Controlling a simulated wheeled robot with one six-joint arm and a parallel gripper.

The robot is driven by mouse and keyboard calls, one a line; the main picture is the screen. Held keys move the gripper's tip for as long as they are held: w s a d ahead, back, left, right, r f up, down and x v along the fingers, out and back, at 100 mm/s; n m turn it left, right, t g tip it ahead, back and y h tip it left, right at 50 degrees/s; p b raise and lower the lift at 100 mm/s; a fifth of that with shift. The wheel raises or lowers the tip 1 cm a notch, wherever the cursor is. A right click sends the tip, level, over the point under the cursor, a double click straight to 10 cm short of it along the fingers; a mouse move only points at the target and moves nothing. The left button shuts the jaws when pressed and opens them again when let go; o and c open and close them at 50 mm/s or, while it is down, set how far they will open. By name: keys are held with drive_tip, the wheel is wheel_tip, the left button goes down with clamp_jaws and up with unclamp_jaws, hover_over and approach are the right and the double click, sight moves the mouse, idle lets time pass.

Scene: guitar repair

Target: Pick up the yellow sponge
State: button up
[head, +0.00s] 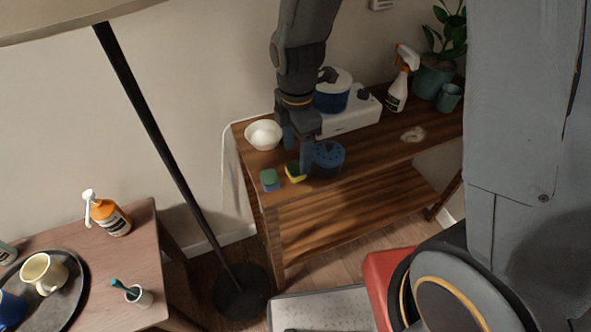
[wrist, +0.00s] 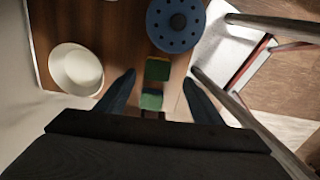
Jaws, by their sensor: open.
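The yellow sponge (head: 295,172) has a green top and lies on the wooden table beside the blue round perforated object. In the wrist view, the yellow sponge (wrist: 157,70) shows mostly its green top with a thin yellow edge. My gripper (head: 297,160) is above the table at the sponges, open and empty. In the wrist view, the fingers of my gripper (wrist: 159,80) are apart, on either side of the sponges in the picture. Whether they are down at sponge height is hard to tell.
A green-and-blue sponge (head: 269,181) lies close by; it also shows in the wrist view (wrist: 151,101). The blue round object (head: 329,157) and white bowl (head: 264,135) stand near. A white appliance (head: 350,120) and spray bottle (head: 398,90) are behind.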

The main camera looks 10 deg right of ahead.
sight(296, 168)
drive_tip(key=shift+w+a+f+p, duration=0.1)
drive_tip(key=shift+f+p, duration=0.25)
drive_tip(key=shift+f, duration=1.15)
drive_tip(key=shift+w+f+p, duration=0.1)
drive_tip(key=shift+f+p, duration=0.25)
drive_tip(key=shift+f, duration=1.15)
drive_tip(key=c, duration=1.2)
drive_tip(key=shift+o, duration=0.2)
